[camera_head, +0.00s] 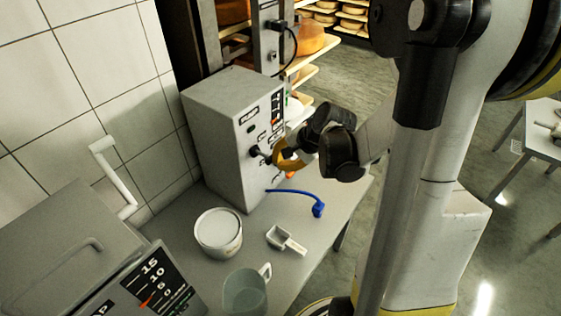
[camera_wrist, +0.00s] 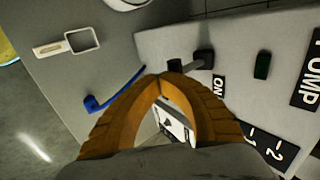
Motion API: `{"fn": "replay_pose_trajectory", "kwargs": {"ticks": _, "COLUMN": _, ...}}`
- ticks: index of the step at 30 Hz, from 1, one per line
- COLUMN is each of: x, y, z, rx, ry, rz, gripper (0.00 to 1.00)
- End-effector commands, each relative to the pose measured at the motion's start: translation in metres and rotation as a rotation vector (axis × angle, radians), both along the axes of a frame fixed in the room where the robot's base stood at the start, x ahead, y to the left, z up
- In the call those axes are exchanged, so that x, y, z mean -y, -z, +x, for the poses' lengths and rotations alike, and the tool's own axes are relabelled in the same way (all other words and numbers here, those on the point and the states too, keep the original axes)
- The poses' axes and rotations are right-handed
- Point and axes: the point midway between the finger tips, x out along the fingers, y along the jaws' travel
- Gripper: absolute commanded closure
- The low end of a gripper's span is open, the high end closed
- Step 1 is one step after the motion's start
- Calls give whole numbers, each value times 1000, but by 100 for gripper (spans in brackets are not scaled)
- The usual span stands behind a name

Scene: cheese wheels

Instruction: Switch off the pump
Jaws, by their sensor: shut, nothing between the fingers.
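The pump's control box, a pale grey cabinet (camera_head: 218,150), stands on the table against the tiled wall. In the wrist view its panel (camera_wrist: 235,35) carries a PUMP label (camera_wrist: 312,75), a dark green round part (camera_wrist: 262,65) and an ON label (camera_wrist: 218,86). A black-and-metal switch lever (camera_wrist: 203,58) sticks out beside the ON label; it also shows in the head view (camera_head: 255,151). My gripper (camera_wrist: 160,79) has its orange fingers shut and empty, tips close beside the lever. It is at the panel's lower part in the head view (camera_head: 277,157). Whether they touch is unclear.
A white tub (camera_head: 218,232), a white scoop (camera_head: 285,240) and a clear jug (camera_head: 245,292) stand in front. Cheese shelves (camera_head: 325,20) stand behind.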

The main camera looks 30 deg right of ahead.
Motion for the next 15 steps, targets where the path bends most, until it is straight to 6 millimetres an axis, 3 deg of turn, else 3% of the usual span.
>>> {"fn": "replay_pose_trajectory", "kwargs": {"ticks": 15, "x": -2, "y": 27, "z": 4, "rx": 2, "ry": 0, "rz": 1, "gripper": 100}}
